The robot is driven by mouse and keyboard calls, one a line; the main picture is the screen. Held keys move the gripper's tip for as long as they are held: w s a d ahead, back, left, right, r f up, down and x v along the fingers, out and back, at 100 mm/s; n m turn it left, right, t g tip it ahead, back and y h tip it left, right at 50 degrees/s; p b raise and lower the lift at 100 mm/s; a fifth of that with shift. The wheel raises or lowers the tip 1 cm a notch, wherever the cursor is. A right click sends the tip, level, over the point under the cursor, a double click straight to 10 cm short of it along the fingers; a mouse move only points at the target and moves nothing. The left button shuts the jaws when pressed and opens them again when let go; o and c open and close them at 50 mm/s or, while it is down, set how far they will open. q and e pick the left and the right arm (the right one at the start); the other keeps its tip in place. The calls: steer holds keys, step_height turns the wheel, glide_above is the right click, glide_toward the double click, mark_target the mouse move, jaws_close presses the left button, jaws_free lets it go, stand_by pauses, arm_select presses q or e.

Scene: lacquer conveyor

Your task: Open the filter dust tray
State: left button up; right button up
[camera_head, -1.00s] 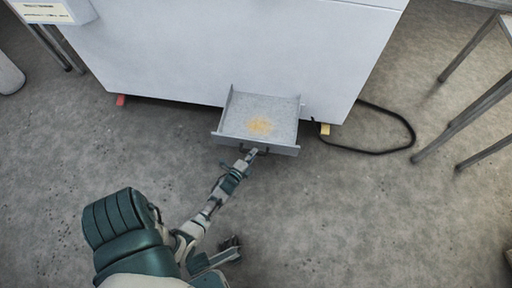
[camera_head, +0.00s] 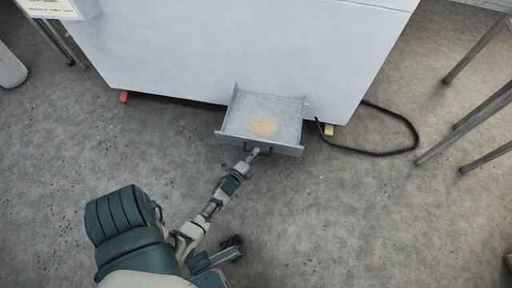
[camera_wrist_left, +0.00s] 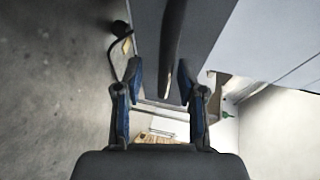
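The filter dust tray (camera_head: 237,124) is a grey, shallow drawer. It stands pulled out from the bottom of the white cabinet (camera_head: 240,45), with yellowish dust on its floor. A dark bar handle (camera_head: 247,148) is on its front; it also shows as a dark bar in the left wrist view (camera_wrist_left: 174,40). My left gripper (camera_head: 256,152) is at this handle. In the left wrist view the two fingers of my left gripper (camera_wrist_left: 162,85) stand apart, with the bar between them and a visible gap to the left finger.
A black cable (camera_head: 375,152) loops on the floor right of the tray. Metal legs (camera_head: 474,118) stand at the right. The cabinet has a red foot (camera_head: 124,96) and a yellow foot (camera_head: 329,130). The concrete floor in front of the tray is mostly clear.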

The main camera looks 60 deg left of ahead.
arm_select(q)
steer(key=v, duration=1.1)
steer(key=shift+s+d, duration=0.2)
steer(key=shift+f, duration=0.1)
